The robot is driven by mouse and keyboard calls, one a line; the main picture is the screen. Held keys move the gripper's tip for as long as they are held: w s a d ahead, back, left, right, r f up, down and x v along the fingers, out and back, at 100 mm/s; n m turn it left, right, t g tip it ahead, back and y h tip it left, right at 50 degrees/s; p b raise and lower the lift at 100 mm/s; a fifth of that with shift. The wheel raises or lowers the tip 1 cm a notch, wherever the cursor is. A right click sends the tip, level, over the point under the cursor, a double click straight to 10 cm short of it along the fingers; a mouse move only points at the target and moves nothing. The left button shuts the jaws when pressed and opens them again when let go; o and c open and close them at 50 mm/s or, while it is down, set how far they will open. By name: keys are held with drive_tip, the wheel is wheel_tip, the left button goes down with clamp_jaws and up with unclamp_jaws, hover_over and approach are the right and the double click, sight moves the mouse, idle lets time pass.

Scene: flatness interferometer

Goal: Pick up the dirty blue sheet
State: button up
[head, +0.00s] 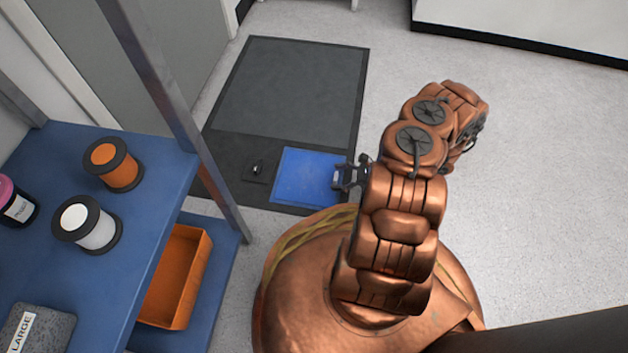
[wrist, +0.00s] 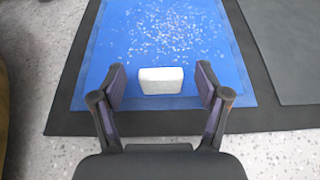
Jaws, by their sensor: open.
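The blue sheet (head: 303,176) lies flat on a dark mat in the head view. In the wrist view the blue sheet (wrist: 165,35) is strewn with white specks. A small white block (wrist: 161,80) sits at the sheet's near edge; I cannot tell whether it is fixed to the sheet. My gripper (head: 345,177) is over the sheet's right edge in the head view. In the wrist view my gripper (wrist: 161,88) is open, with one finger on each side of the white block and a gap to each. The block's underside is hidden.
The dark mat (head: 228,150) has a large grey panel (head: 295,90) and a small black item (head: 257,168). At left, a blue shelf (head: 150,215) holds an orange spool (head: 112,165) and a white spool (head: 88,224), with an orange bin (head: 178,280) below. Floor at right is clear.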

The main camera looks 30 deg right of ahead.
drive_tip(key=shift+w+a+f, duration=0.1)
drive_tip(key=shift+w+a, duration=0.15)
drive_tip(key=shift+a, duration=0.05)
drive_tip(key=c, duration=1.2)
